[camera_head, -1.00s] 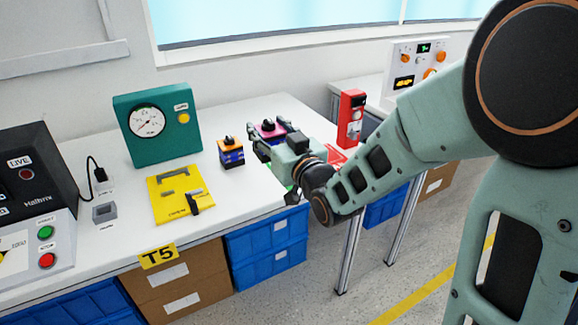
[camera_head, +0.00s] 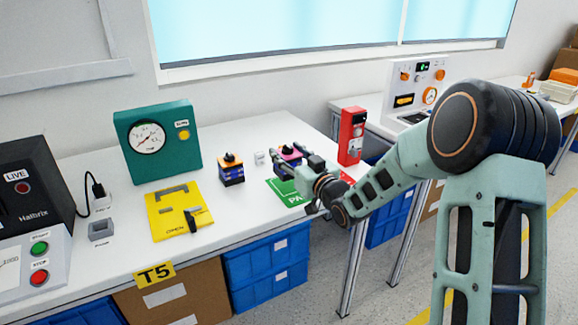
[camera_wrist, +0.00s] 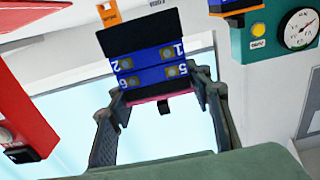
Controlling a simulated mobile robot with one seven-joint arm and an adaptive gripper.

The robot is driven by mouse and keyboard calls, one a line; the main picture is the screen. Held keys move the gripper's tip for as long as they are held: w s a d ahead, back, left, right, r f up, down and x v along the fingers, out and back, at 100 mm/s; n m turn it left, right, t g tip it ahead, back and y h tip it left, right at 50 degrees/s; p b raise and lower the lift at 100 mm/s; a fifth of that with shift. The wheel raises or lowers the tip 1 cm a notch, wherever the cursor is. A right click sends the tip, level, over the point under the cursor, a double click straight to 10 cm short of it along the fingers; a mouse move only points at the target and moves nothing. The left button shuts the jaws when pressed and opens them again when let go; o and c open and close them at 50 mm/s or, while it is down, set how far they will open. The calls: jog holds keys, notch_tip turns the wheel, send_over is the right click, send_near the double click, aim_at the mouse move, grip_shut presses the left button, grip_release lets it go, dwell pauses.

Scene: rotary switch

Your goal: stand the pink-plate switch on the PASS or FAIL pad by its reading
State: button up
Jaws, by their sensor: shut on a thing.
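The pink-plate switch (camera_head: 290,153) has a black knob and dark blue body. My gripper (camera_head: 285,160) is shut on it, behind the green PASS pad (camera_head: 286,193) as seen in the head view. Whether it touches the bench is unclear. In the wrist view, the switch (camera_wrist: 152,68) shows blue terminal blocks numbered 1, 2, 5 and 6, and its pink plate edge lies between my fingers (camera_wrist: 160,104). The red FAIL pad (camera_head: 346,178) is mostly hidden behind my gripper and wrist. The gauge (camera_head: 148,137) on the green tester shows a needle; its value is too small to read.
An orange-plate switch (camera_head: 231,171) stands left of the held one, with a small white block (camera_head: 260,158) between. A red box (camera_head: 351,136) stands at the bench's right end. A yellow fixture (camera_head: 172,222) lies left of the PASS pad. Bare bench lies at the back.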

jog(key=shift+w+d+f, duration=0.1)
jog(key=shift+w+f, duration=0.15)
jog(key=shift+f, duration=0.05)
jog(key=shift+w+f+b, duration=0.1)
jog(key=shift+f+b, duration=0.4)
jog(key=shift+f, duration=1.1)
jog(key=shift+f, duration=0.15)
jog(key=o, duration=1.4)
jog(key=shift+o, duration=0.2)
